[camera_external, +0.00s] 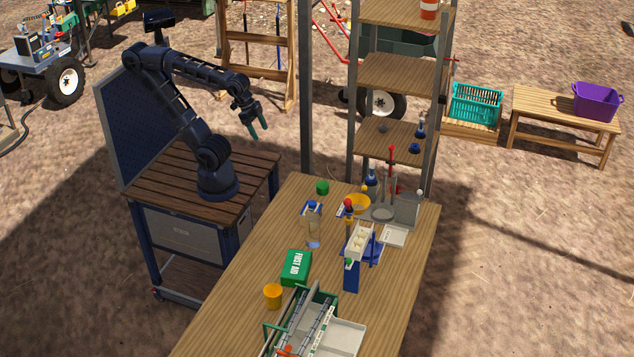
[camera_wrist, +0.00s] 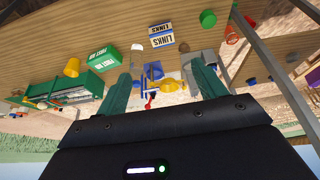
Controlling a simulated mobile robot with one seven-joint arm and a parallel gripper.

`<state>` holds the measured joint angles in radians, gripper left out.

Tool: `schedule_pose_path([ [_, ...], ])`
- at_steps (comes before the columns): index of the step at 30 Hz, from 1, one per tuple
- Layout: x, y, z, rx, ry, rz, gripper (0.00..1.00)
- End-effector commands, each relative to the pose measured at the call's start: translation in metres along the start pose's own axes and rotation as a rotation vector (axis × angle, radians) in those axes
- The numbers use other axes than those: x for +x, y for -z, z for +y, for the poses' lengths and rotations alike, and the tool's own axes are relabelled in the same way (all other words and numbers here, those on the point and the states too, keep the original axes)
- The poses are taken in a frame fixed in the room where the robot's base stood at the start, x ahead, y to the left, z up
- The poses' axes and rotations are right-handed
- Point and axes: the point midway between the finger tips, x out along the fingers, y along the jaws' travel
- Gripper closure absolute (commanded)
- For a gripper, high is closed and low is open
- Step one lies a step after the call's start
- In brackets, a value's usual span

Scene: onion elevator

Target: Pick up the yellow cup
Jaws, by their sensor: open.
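The yellow cup (camera_external: 273,296) stands on the wooden table, left of the green toolbox and in front of the green first aid box, in the external view. It also shows at the upper left of the wrist view (camera_wrist: 72,67). My gripper (camera_external: 258,131) is raised in the air beyond the table's far end, well away from the cup. Its two green fingers (camera_wrist: 160,95) are spread apart in the wrist view, with nothing between them. A yellow-orange bowl (camera_external: 357,204) sits farther back on the table, and a yellow item (camera_wrist: 170,85) shows between the fingers in the distance.
The green first aid box (camera_external: 296,267) is close behind the cup. The green toolbox (camera_external: 300,320) with a grey tray stands to its right. A blue stand (camera_external: 352,274) and bottles crowd the table's right side. The table's left edge (camera_external: 232,275) is bare.

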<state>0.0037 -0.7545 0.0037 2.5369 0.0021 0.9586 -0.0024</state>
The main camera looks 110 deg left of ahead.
Motion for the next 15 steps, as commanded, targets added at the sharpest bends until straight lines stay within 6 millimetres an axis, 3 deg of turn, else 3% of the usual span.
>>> schedule_pose_path([
  [1, 0.000, 0.000, 0.000, 0.000, 0.000, 0.000, 0.22],
  [3, 0.000, 0.000, 0.000, 0.000, 0.000, 0.000, 0.13],
  [11, 0.000, 0.001, 0.000, 0.002, 0.000, 0.000, 0.13],
  [15, 0.004, 0.011, 0.005, 0.036, 0.003, -0.007, 0.13],
])
